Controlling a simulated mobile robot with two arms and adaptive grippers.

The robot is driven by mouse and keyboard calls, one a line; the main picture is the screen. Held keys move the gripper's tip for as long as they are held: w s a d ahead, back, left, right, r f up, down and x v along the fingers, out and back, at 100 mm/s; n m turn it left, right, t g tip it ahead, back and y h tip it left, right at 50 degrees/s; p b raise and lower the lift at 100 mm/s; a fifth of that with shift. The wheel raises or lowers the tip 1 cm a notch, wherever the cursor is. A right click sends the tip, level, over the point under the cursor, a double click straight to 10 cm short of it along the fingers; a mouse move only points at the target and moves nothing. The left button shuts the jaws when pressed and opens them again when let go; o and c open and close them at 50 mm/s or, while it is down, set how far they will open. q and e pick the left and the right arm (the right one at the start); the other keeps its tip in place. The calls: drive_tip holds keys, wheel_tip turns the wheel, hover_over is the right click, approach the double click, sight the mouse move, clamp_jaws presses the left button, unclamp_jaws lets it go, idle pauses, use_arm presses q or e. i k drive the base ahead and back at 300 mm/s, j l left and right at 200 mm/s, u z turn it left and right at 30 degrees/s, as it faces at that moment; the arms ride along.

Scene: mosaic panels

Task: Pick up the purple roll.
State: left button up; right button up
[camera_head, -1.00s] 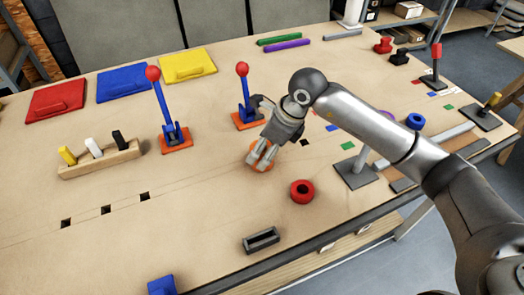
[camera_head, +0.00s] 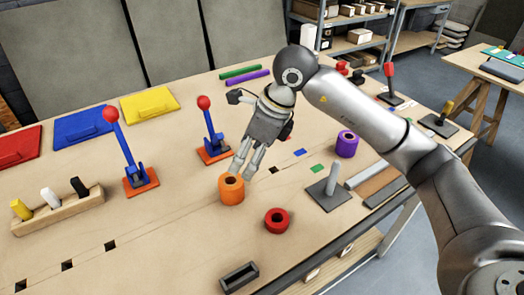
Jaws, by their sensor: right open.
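The purple roll (camera_head: 347,144) stands upright on the table, right of centre, just below my right forearm in the picture. Its dark hole faces up. My right gripper (camera_head: 241,171) is open, well to the left of the purple roll, with its fingers pointing down. Its fingertips are beside and slightly above the upper right of an orange roll (camera_head: 231,190). I cannot tell whether they touch it. Nothing shows between the fingers. My left gripper is not in view.
A red roll (camera_head: 277,220) lies near the orange one. A grey post on a base (camera_head: 327,194) stands just in front of the purple roll. Red-knobbed levers (camera_head: 211,141) stand behind and left of my gripper. A dark tray (camera_head: 239,276) is at the front edge.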

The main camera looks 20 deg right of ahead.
sight(347, 142)
drive_tip(key=z, duration=1.3)
drive_tip(key=i+l+u, duration=0.15)
drive_tip(key=l+u, duration=0.2)
drive_tip(key=i+l+u, duration=0.15)
drive_tip(key=u, duration=0.15)
drive_tip(key=l+u, duration=0.35)
drive_tip(key=i+l, duration=0.05)
drive_tip(key=l, duration=0.05)
